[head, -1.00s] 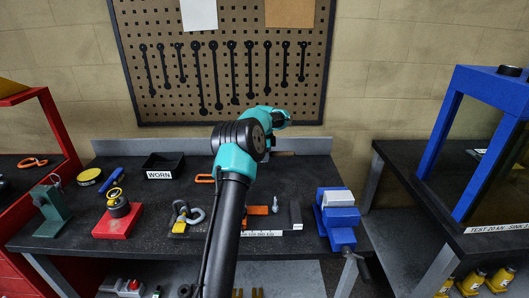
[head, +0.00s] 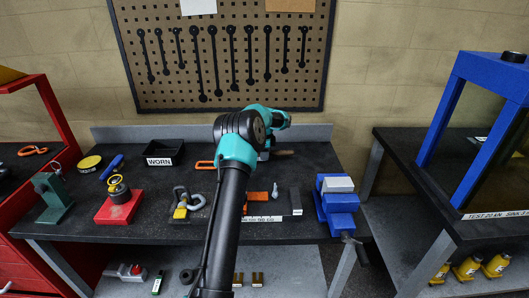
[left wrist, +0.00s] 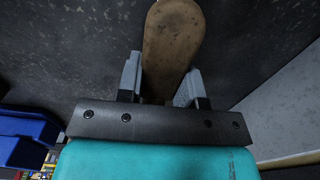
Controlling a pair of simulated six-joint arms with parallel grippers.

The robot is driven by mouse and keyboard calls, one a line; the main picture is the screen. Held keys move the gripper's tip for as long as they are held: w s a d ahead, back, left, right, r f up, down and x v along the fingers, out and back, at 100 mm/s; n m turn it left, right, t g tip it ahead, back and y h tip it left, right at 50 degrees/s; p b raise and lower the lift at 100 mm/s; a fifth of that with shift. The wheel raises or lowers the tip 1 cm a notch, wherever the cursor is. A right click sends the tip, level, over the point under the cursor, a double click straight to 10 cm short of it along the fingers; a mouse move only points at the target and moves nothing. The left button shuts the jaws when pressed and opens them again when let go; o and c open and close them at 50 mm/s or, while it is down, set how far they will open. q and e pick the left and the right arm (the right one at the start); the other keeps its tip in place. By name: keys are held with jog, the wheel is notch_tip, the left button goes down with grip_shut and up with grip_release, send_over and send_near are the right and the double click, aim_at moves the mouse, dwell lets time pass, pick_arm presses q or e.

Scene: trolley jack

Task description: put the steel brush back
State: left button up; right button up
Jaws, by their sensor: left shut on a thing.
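The steel brush shows as a brown wooden handle (left wrist: 172,45) in the left wrist view, standing out beyond the fingers. In the head view a small brown piece of the handle (head: 285,152) shows at the back of the bench. My left gripper (left wrist: 160,85) is shut on the handle, one grey finger on each side. In the head view this gripper (head: 266,154) is mostly hidden behind my own teal and black arm. The bristles are not visible. My right gripper is in neither view.
The black bench (head: 75,222) holds a black WORN bin (head: 164,154), a red block with a gauge (head: 119,205), shackles (head: 188,202), an orange piece (head: 257,196) and a blue vise (head: 337,205). A pegboard of wrenches (head: 224,55) hangs behind. A blue press frame (head: 445,110) stands right.

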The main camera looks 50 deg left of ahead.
pick_arm(q)
jog(key=shift+f, duration=0.45)
dwell(0.6)
jog(key=o, duration=1.2)
notch_tip(320, 180, up, 17)
jog(key=shift+r, duration=0.2)
